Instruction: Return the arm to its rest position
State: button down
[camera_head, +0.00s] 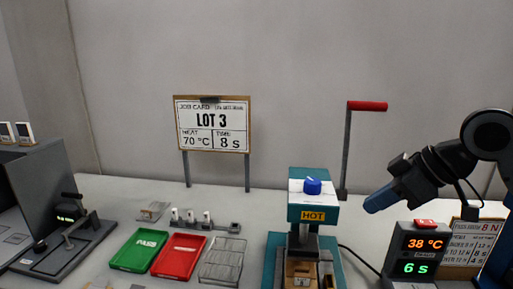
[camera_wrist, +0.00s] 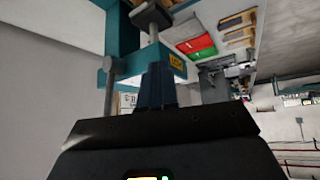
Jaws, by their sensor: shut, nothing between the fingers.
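My gripper (camera_head: 375,204) is at the right of the head view, raised above the table with its blue fingers pointing down and left. It is shut and empty. In the wrist view my gripper (camera_wrist: 157,80) shows its dark blue fingers together. My dark arm comes in from the right edge. The fingers are right of the teal heat press (camera_head: 313,212), apart from it in the head view. The press has a blue knob and a HOT label.
A control box (camera_head: 415,252) showing 38 °C and 6 s stands below my gripper. A red-handled lever (camera_head: 347,150) rises behind the press. A LOT 3 card (camera_head: 211,125) stands behind.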

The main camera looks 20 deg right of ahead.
jog(key=w+a+r+m+t+y, duration=0.1)
jog(key=w+a+m+t+y, duration=0.15)
jog(key=a+t, duration=0.45)
jog(key=w+a+r+m+t+y, duration=0.15)
jog(key=a+m, duration=0.25)
jog(key=a, duration=0.6)
notch_tip(320, 180, down, 4)
jog(key=s+a+f+m+t+h, duration=0.1)
jog(key=s+a+m+t+h, duration=0.1)
jog(key=s+m+t+h, duration=0.1)
jog(key=s+f+m+g+h, duration=0.1)
jog(key=s+f+m+h, duration=0.15)
jog(key=s+f, duration=0.5)
jog(key=s+f+m+g+h, duration=0.1)
jog(key=s+f+m+h, duration=0.2)
jog(key=s, duration=0.8)
jog(key=s+d+n, duration=0.2)
jog(key=s+n, duration=0.1)
jog(key=s, duration=0.6)
jog(key=s+d+n+g, duration=0.1)
jog(key=s+n, duration=0.3)
jog(key=s, duration=0.6)
jog(key=shift+s+d+f, duration=0.15)
jog(key=shift+d+f, duration=0.2)
jog(key=shift+d, duration=0.35)
